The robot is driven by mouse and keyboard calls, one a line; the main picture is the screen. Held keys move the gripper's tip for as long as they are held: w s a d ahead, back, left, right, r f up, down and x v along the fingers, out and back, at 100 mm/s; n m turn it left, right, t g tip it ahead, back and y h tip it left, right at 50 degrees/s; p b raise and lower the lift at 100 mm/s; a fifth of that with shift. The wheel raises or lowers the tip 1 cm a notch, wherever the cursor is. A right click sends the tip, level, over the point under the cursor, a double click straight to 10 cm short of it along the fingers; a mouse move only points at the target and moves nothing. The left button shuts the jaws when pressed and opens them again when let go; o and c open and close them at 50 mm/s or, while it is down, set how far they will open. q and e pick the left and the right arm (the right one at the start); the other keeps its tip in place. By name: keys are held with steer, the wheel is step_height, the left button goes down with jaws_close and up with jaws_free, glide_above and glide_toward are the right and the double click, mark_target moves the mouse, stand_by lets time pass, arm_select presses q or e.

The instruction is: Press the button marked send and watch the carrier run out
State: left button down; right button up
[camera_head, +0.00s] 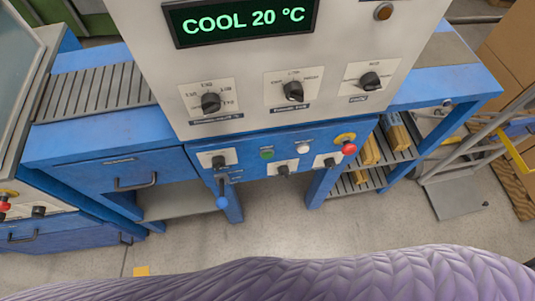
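A machine with a pale upper panel (235,75) and a blue lower panel (245,176) stands in front of me. The lower panel carries a green button (267,154), a white button (303,147) and a red mushroom button (349,149) on a yellow ring. Their markings are too small to read, so I cannot tell which one is marked send. I cannot make out a carrier. Neither of my grippers is in view.
The display (240,20) reads COOL 20 °C. Black knobs, including one at left (211,102), sit below it. A lever with a blue ball (222,202) hangs from the lower panel. A slatted bed (95,90) lies left, a grey trolley (455,195) right. Floor (275,232) shows in front.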

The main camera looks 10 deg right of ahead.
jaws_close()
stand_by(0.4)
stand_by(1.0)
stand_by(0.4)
